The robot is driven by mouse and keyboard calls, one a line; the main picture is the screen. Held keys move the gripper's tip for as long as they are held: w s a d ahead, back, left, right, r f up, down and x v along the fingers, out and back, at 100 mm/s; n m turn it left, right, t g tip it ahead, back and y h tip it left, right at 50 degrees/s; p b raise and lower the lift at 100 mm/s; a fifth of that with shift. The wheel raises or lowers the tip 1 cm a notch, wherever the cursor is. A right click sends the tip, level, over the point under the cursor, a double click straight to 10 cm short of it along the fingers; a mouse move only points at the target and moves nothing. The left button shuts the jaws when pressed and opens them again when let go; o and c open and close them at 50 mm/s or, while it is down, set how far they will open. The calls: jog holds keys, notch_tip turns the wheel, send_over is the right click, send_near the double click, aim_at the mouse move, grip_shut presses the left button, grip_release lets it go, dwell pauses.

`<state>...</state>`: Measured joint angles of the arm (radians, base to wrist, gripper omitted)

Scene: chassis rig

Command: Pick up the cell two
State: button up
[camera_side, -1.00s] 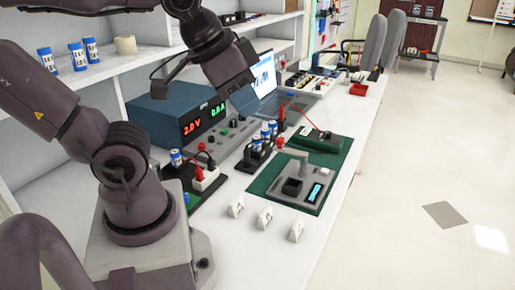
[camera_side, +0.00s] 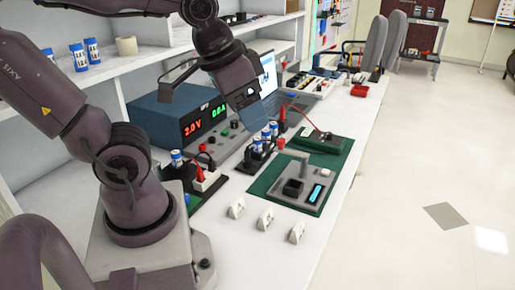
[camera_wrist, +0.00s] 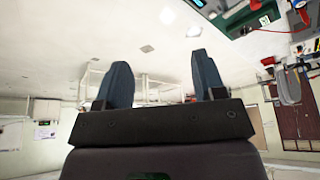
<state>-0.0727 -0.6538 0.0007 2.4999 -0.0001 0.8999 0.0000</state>
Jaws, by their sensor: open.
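Several blue-and-white cells (camera_side: 267,132) stand upright in a black holder (camera_side: 257,157) on the bench, in the middle of the side view. I cannot tell which one is cell two. Another such cell (camera_side: 176,158) stands farther left, by a small white block with red and black plugs. My gripper (camera_side: 252,112) points down just above and behind the holder's cells, apart from them as far as I can tell. In the wrist view my gripper (camera_wrist: 164,82) shows two blue fingers spread wide with nothing between them. The holder's cells are not clear in that view.
A blue power supply (camera_side: 180,112) with lit digits stands left of the cells. A grey tester (camera_side: 303,183) on a green mat stands to the right, with several white clips (camera_side: 265,218) in front. More cells (camera_side: 77,57) stand on the shelf. The bench's front is largely clear.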

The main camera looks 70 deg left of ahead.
aim_at(257, 139)
jog(key=a+f+n+y, duration=0.1)
jog(key=a+f+n, duration=0.2)
jog(key=a+f, duration=0.3)
jog(key=w+a+f+n+y, duration=0.1)
jog(key=a+f+n+y, duration=0.1)
jog(key=a+f, duration=0.5)
jog(key=w+a+f+n+y, duration=0.1)
jog(key=a+f+n, duration=0.3)
jog(key=f, duration=1)
jog(key=shift+a+f+n+y, duration=0.15)
jog(key=shift+a+y, duration=0.2)
jog(key=shift+a, duration=0.45)
jog(key=shift+a+f+n+y, duration=0.15)
jog(key=shift+a+y, duration=0.2)
jog(key=shift+a, duration=0.4)
jog(key=shift+w+a+r+t+y, duration=0.1)
jog(key=shift+a+r+t+y, duration=0.15)
jog(key=shift+a+y, duration=0.55)
jog(key=w+a+r+t+y, duration=0.3)
jog(key=a+r+y, duration=0.1)
jog(key=r, duration=0.1)
jog(key=x, duration=0.7)
jog(key=f+x, duration=0.1)
jog(key=x, duration=0.3)
jog(key=shift+w, duration=0.15)
